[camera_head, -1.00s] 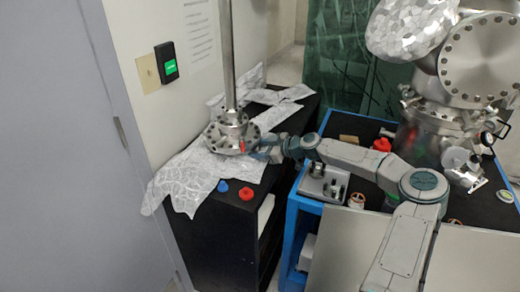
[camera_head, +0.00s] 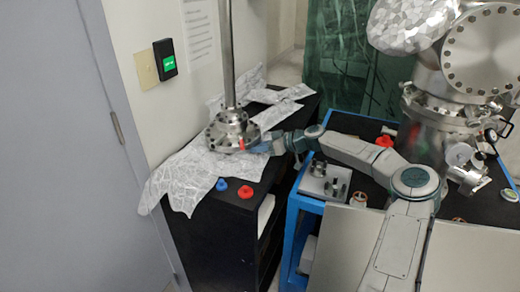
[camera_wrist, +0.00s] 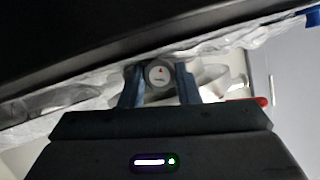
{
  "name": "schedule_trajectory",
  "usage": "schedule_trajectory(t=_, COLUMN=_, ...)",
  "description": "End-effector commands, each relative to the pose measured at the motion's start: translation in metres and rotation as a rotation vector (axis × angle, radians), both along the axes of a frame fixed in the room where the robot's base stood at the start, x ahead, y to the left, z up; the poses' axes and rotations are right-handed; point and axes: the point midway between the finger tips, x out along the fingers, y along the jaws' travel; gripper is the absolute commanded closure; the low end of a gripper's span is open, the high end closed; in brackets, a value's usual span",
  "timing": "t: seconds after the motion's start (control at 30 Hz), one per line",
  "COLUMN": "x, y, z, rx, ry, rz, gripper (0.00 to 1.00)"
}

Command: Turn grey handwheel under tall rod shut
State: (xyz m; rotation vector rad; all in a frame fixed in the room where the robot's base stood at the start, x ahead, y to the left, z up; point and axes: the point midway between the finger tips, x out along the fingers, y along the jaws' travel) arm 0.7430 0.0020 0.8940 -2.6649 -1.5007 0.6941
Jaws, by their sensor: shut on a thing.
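The tall rod (camera_head: 227,50) rises from a bolted steel flange (camera_head: 229,132) on the black cabinet. The grey handwheel (camera_wrist: 159,73), a round knob with a pale face and a small red mark, sits between my fingers in the wrist view. My gripper (camera_wrist: 158,82) is shut on it, one finger on each side. In the head view my gripper (camera_head: 262,146) reaches the right side of the flange's base from the right. The handwheel itself cannot be made out there.
A red cap (camera_head: 246,192) and a blue cap (camera_head: 221,185) lie on the cabinet's front. Crumpled foil (camera_head: 181,180) spreads under the flange. A blue-framed bench (camera_head: 291,225) with a steel chamber (camera_head: 438,135) stands right. A wall and grey door (camera_head: 60,150) are left.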

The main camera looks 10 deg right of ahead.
Motion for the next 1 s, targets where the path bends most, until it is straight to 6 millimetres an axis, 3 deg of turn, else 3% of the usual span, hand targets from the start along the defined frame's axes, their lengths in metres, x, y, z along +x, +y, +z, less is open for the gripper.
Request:
schedule_trajectory(t=0.13, x=0.000, y=0.000, z=0.001, rx=-0.002, ry=-0.002, rz=-0.001, gripper=0.93)
schedule_trajectory(t=0.17, x=0.000, y=0.000, z=0.001, rx=-0.002, ry=-0.002, rz=-0.001, gripper=0.62)
schedule_trajectory(t=0.2, x=0.000, y=0.000, z=0.001, rx=-0.002, ry=-0.002, rz=-0.001, gripper=0.51)
schedule_trajectory(t=0.23, x=0.000, y=0.000, z=0.001, rx=-0.002, ry=-0.002, rz=-0.001, gripper=0.49)
schedule_trajectory(t=0.63, x=-0.004, y=-0.009, z=0.004, rx=-0.002, ry=-0.004, rz=-0.002, gripper=0.49)
schedule_trajectory(t=1.0, x=-0.039, y=-0.074, z=0.033, rx=-0.003, ry=-0.004, rz=-0.006, gripper=0.49)
